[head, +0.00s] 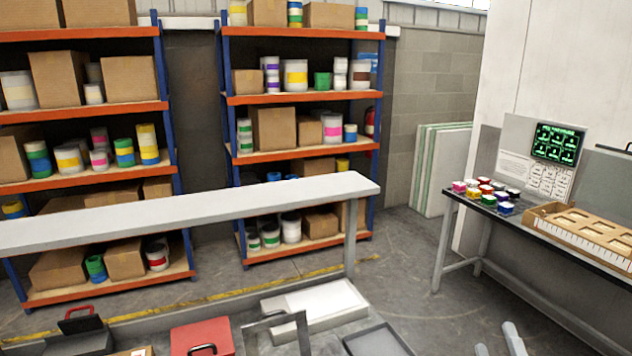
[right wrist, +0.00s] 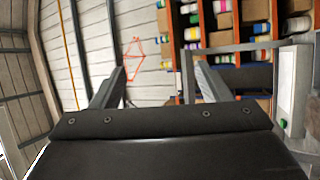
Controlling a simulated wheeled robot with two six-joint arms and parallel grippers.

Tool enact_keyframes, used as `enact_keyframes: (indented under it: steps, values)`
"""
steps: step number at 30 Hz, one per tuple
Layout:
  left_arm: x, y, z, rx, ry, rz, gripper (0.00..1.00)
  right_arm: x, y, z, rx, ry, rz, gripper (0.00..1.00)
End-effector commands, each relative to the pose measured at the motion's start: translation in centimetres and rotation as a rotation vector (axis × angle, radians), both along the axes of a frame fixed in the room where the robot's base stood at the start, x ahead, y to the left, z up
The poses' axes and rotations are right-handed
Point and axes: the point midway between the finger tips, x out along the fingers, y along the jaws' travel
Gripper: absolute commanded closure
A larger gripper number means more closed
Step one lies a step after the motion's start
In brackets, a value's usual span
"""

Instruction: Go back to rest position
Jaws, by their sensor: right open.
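My right gripper (head: 496,345) shows at the bottom edge of the head view, right of centre, as two light grey fingertips standing apart. In the right wrist view, my right gripper (right wrist: 160,90) is open, its two dark fingers spread with nothing between them. That view faces the shelving and the ceiling, tilted. My left gripper is not in view.
Shelves (head: 300,97) of boxes and tins stand behind a long pale bench (head: 180,212). A dark-topped table (head: 525,220) on the right holds small coloured pots, a screen (head: 557,143) and a wooden tray (head: 590,238). A red box (head: 203,335) and pale tray (head: 315,303) sit low in front.

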Motion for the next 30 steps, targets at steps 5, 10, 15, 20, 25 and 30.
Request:
enact_keyframes:
  steps: [5, 10, 15, 20, 25, 30]
  values:
    - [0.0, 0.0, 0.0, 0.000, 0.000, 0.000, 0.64, -3.7, -4.6, -4.1, 0.369, 0.149, -0.196, 0.30]
    - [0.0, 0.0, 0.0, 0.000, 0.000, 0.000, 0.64, -8.3, -6.6, -9.6, 0.691, 0.347, -0.371, 0.30]
    - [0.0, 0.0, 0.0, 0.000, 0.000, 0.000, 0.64, -14.0, -5.9, -15.1, 0.970, 0.594, -0.524, 0.30]
    - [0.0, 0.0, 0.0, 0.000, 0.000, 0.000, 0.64, -19.1, -3.6, -18.4, 1.153, 0.815, -0.628, 0.30]
    - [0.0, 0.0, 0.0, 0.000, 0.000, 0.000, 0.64, -24.0, -0.8, -20.3, 1.278, 1.028, -0.705, 0.30]
    - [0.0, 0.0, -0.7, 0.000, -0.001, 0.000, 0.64, -25.5, 0.3, -23.7, 1.326, 1.139, -0.744, 0.30]
